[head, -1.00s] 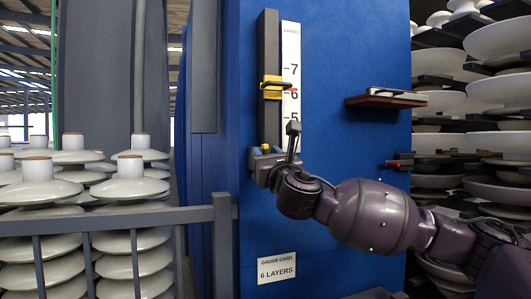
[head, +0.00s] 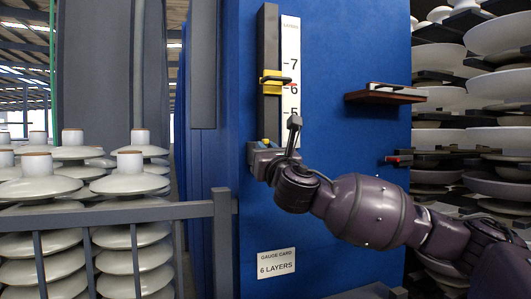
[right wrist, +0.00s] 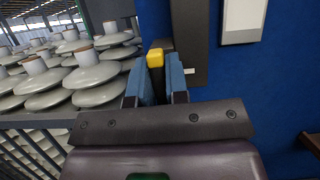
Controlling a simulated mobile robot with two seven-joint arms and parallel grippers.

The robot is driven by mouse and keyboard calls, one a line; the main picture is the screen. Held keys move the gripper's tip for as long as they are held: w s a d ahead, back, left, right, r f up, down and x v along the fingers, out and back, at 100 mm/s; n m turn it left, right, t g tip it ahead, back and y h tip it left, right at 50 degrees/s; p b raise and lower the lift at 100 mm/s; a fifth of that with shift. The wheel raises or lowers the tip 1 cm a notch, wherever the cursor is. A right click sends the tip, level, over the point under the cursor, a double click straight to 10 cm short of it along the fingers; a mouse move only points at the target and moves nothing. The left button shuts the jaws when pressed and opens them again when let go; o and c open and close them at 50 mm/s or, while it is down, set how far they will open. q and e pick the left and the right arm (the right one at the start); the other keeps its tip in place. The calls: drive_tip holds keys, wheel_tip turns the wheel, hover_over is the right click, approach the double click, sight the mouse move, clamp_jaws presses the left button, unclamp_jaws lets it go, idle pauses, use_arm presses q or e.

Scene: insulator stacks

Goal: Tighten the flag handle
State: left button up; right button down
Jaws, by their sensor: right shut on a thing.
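A dark vertical rail (head: 270,45) on the blue panel carries a yellow slider (head: 272,76) with a small red pointer beside the 6 on the white scale (head: 291,55). My right gripper (head: 264,143) is at the rail's lower end, below the slider. In the right wrist view my right gripper (right wrist: 158,80) is shut on a yellow-topped piece (right wrist: 155,58), held between its blue finger pads. This piece may be the flag handle; its lower part is hidden by the gripper. My left gripper is in no view.
A card (head: 276,263) reading "GAUGE CARD 6 LAYERS" is on the blue panel (head: 350,140). A small brown shelf (head: 386,97) and a red-tipped part (head: 397,159) stick out right of the gauge. A grey railing (head: 110,217) and stacked white insulators (head: 130,180) stand at left, more stacks at right.

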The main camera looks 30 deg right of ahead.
drive_tip(key=m+h+b, duration=0.1)
drive_tip(key=m, duration=0.2)
drive_tip(key=m+g+h, duration=0.1)
drive_tip(key=m+h, duration=0.1)
drive_tip(key=m, duration=0.2)
drive_tip(key=shift+d+f+b, duration=0.1)
drive_tip(key=shift+d+b, duration=0.1)
drive_tip(key=shift+b, duration=0.15)
drive_tip(key=m+g+h, duration=0.1)
drive_tip(key=m, duration=0.2)
drive_tip(key=m+g+h, duration=0.1)
drive_tip(key=m, duration=0.2)
drive_tip(key=shift+s+d+f+h, duration=0.1)
drive_tip(key=shift+d+h, duration=0.05)
drive_tip(key=shift+h, duration=0.15)
drive_tip(key=shift+d+f+m+g+p, duration=0.15)
drive_tip(key=shift+m+g, duration=0.55)
drive_tip(key=shift+m, duration=0.95)
drive_tip(key=shift+f+m+g+p, duration=0.1)
drive_tip(key=shift+m+g, duration=0.6)
drive_tip(key=shift+m, duration=1)
drive_tip(key=shift+d+f+m+g+p, duration=0.15)
drive_tip(key=shift+m+g, duration=0.55)
drive_tip(key=shift+m, duration=0.95)
drive_tip(key=shift+a, duration=0.1)
drive_tip(key=c, duration=1.2)
unclamp_jaws()
drive_tip(key=shift+o, duration=0.2)
drive_tip(key=shift+s, duration=0.1)
